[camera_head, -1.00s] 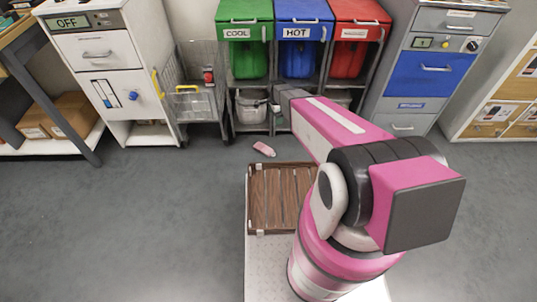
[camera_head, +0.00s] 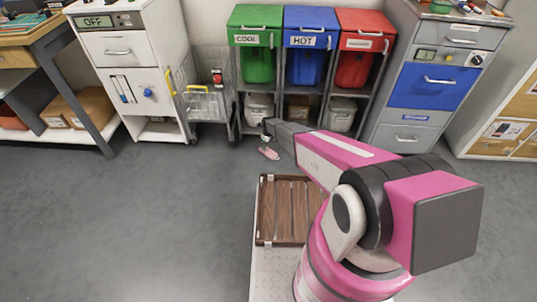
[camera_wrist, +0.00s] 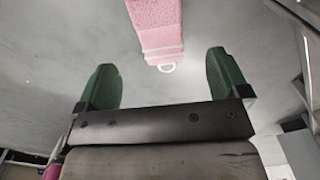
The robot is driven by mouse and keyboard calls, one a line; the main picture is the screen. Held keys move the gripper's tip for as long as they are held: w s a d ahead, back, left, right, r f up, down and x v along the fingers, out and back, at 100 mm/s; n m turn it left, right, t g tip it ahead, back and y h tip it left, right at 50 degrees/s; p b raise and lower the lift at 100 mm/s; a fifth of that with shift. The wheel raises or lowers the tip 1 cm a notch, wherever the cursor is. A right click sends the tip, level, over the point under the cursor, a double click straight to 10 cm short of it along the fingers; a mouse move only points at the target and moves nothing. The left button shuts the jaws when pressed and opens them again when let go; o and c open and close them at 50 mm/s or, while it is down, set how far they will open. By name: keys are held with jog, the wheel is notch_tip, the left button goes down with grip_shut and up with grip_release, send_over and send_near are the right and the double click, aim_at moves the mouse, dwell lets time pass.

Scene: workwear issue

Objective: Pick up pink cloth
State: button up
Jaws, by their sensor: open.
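The pink cloth (camera_head: 268,153) lies on the grey floor in front of the green and blue bins in the head view. In the wrist view the pink cloth (camera_wrist: 157,25) shows at the top centre, with white stripes and a small white loop at its near end. My gripper (camera_wrist: 162,78) has its two green fingers wide apart, with nothing between them. The cloth is beyond the fingertips, roughly in line with the gap, and apart from them. In the head view my gripper (camera_head: 268,132) shows only as a small part at the end of my arm, just beside the cloth.
Green (camera_head: 257,60), blue (camera_head: 309,60) and red bins (camera_head: 360,55) stand on a rack behind the cloth. A wire cart (camera_head: 203,103) and white cabinet (camera_head: 125,75) are at left, a grey cabinet (camera_head: 408,133) at right. A wooden slatted tray (camera_head: 283,210) is on my base. Floor at left is clear.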

aim_at(268, 151)
jog(key=f, duration=0.7)
jog(key=shift+w+a+f, duration=0.1)
jog(key=shift+a+f, duration=0.1)
jog(key=shift+f, duration=0.15)
jog(key=shift+r, duration=0.1)
jog(key=c, duration=1.1)
jog(key=shift+r, duration=0.55)
jog(key=r, duration=0.3)
jog(key=shift+s+a+r, duration=0.1)
jog(key=shift+s+r, duration=0.15)
jog(key=s+a+r, duration=0.6)
jog(key=a, duration=0.3)
jog(key=shift+s+r, duration=0.2)
jog(key=shift+s, duration=0.15)
